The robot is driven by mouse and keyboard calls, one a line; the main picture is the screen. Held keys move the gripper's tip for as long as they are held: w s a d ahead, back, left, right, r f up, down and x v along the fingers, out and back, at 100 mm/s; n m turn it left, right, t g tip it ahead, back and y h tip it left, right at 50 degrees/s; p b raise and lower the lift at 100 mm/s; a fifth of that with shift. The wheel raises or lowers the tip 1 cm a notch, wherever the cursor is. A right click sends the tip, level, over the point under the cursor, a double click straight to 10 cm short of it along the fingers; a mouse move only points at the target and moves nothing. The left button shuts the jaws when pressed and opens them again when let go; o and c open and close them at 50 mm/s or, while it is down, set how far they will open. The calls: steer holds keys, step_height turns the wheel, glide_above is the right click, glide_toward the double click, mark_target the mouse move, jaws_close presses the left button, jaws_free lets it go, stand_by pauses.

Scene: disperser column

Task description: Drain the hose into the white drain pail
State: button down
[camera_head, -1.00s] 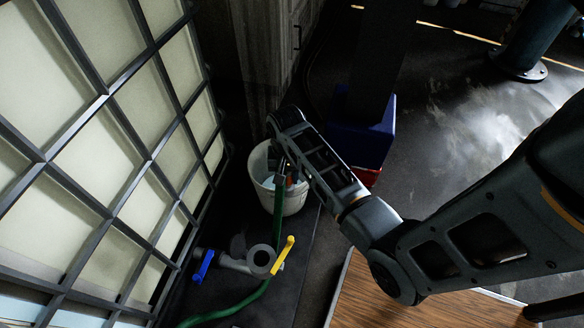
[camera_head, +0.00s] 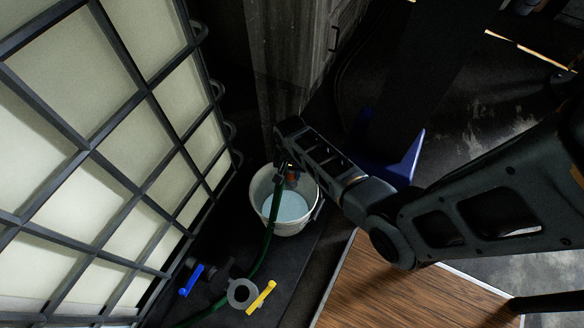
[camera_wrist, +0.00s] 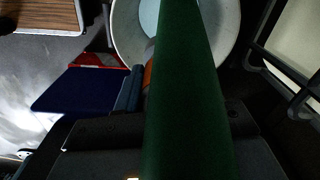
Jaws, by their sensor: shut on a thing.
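The white drain pail (camera_head: 309,217) stands on a dark floor strip beside the caged tank. Pale bluish liquid (camera_head: 285,207) shows inside it. The green hose (camera_head: 268,240) rises from the floor by the valve up to my gripper (camera_head: 287,168). My gripper is above the far part of the pail, shut on the hose. In the wrist view the hose (camera_wrist: 188,100) runs up the middle, over the pail's opening (camera_wrist: 228,22). An orange piece (camera_wrist: 148,72) shows beside the hose there. The hose's open end is not clear in either view.
The caged tank (camera_head: 110,150) fills the left. A valve with a blue handle (camera_head: 191,280) and a yellow handle (camera_head: 262,298) sits low in front of the pail.

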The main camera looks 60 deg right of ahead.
step_height(320, 180, down, 12)
steer(key=b, duration=1.2)
steer(key=shift+f, duration=0.15)
stand_by(5.1)
